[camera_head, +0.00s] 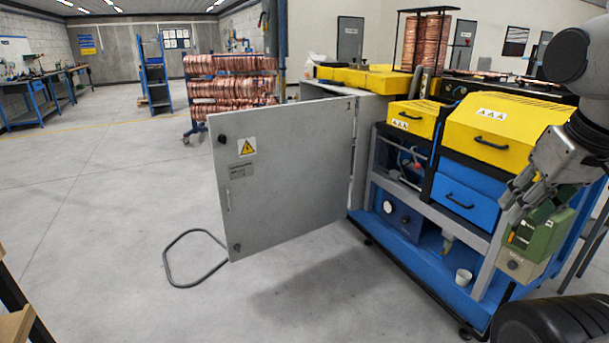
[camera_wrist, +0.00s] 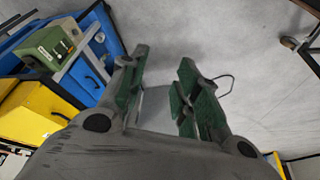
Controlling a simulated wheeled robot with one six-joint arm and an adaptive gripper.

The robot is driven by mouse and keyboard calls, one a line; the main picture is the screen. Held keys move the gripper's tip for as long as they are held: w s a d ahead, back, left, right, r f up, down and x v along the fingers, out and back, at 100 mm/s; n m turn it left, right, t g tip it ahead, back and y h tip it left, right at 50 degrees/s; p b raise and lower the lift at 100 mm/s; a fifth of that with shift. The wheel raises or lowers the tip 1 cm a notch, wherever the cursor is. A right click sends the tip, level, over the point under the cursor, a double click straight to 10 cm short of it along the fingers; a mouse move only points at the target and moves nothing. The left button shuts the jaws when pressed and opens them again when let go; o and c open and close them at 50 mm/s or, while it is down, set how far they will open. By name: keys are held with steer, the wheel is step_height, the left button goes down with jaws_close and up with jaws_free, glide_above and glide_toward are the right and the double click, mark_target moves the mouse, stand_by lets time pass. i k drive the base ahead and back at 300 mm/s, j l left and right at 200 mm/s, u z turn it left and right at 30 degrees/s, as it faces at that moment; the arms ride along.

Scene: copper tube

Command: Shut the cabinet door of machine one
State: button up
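The cabinet door (camera_head: 285,170) of the machine is a flat grey panel with a yellow warning sign and a small "1" at its top right corner. It stands wide open, swung out to the left from the grey cabinet (camera_head: 362,110), with a handle near its left edge. My gripper (camera_head: 520,200) is at the right in the head view, in front of the blue and yellow machine and well apart from the door. In the wrist view my gripper (camera_wrist: 161,75) is open, with a clear gap between its green-padded fingers. A pale grey patch shows between them; I cannot tell what it is.
A dark hose (camera_head: 168,262) lies on the floor left of the door. The floor in front of the door is clear.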

mark_target(283, 171)
steer(key=i+u, duration=0.35)
steer(key=i, duration=0.35)
steer(key=i+j+u, duration=0.25)
steer(key=i, duration=0.35)
steer(key=i+u, duration=0.25)
steer(key=i, duration=0.35)
